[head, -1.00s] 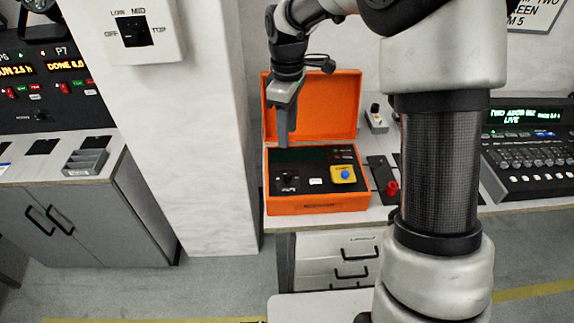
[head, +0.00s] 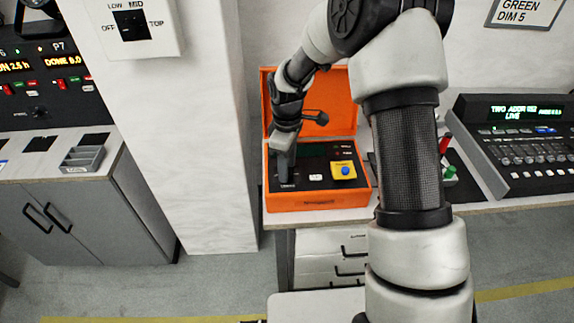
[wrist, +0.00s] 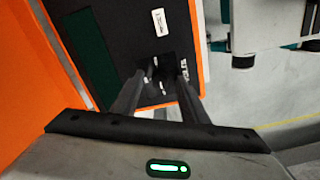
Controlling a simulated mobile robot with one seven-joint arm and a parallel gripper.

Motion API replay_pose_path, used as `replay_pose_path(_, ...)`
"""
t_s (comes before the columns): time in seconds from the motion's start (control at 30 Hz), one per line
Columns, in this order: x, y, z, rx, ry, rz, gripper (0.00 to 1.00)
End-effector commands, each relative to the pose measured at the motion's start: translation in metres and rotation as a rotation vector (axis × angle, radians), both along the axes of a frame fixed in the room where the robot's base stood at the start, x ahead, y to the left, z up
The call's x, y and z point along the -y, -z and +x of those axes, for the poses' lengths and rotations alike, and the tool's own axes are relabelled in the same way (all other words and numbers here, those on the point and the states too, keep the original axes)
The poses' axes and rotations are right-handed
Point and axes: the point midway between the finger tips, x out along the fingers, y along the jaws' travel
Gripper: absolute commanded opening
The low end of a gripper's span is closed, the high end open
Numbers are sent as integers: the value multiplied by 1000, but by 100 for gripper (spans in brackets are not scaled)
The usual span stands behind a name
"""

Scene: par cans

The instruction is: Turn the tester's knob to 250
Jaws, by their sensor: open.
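The tester is an open orange case (head: 318,203) with a black panel, standing on the bench. Its panel (wrist: 112,22) also shows in the wrist view. My gripper (head: 286,180) points down over the panel's left part and hides the knob in the head view. In the wrist view the dark knob (wrist: 160,76) lies between the fingertips of my open gripper (wrist: 161,72), with white marks around it. I cannot tell whether the fingers touch it, nor which value it points to.
A yellow box with a blue button (head: 344,171) sits on the panel's right side. The raised orange lid (head: 340,95) stands behind my gripper. A lighting console (head: 520,150) is at the right. A white pillar (head: 190,150) stands left of the case.

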Motion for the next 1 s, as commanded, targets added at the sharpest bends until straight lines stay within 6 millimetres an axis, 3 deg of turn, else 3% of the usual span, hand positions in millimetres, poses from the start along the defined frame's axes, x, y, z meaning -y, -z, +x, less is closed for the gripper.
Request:
replay_pose_path(0.13, 0, 0, 0, 0, 0, 0, 39)
replay_pose_path(0.37, 0, 0, 0, 0, 0, 0, 0)
replay_pose_path(0.67, 0, 0, 0, 0, 33, 0, 0)
replay_pose_path(1.0, -1, 0, 0, 1, 242, 1, 0)
